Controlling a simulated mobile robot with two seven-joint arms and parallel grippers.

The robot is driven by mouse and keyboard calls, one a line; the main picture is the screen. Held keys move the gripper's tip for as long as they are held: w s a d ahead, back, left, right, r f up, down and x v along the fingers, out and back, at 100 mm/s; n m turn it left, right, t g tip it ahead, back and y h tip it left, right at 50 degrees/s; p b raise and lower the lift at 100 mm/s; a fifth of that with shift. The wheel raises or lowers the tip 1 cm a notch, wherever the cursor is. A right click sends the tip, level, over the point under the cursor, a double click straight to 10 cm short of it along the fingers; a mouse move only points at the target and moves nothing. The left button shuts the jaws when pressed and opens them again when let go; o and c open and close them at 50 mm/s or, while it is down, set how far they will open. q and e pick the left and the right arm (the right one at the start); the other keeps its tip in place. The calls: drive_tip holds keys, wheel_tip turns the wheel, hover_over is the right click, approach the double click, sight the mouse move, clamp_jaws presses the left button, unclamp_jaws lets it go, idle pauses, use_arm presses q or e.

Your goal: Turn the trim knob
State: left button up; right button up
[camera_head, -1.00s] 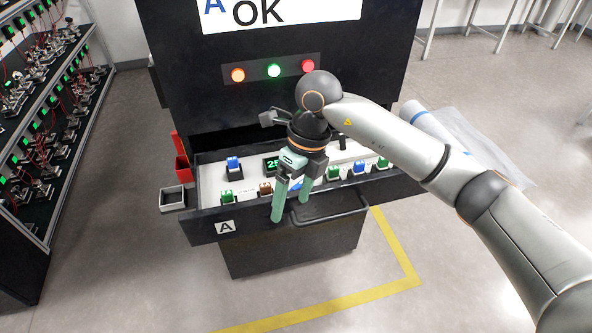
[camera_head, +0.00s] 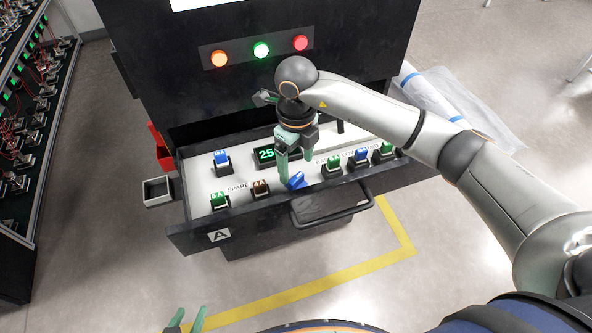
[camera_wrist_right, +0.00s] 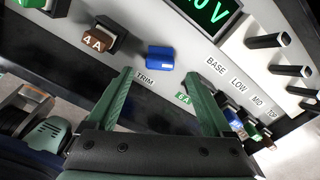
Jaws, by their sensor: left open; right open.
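The blue trim knob (camera_head: 297,180) sits on the white panel of the pulled-out drawer (camera_head: 219,236). In the right wrist view the knob (camera_wrist_right: 160,57) shows beside the printed word TRIM, ahead of and between the fingertips. My right gripper (camera_head: 296,178) is open and empty. It reaches down over the panel close to the knob, and its fingers (camera_wrist_right: 160,76) show no contact with it. My left gripper (camera_head: 187,318) is open at the bottom edge of the head view, far from the drawer; only its green fingertips show.
A green digital display (camera_head: 265,154) lies behind the knob, partly hidden by my right gripper. A brown block (camera_head: 260,188) and several green and blue blocks stand on the panel. The drawer handle (camera_head: 335,207) sticks out in front. Orange, green (camera_head: 261,50) and red lights are above.

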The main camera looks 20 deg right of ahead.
sight(296, 178)
drive_tip(key=shift+f, duration=2.15)
drive_tip(key=shift+c, duration=0.2)
clamp_jaws()
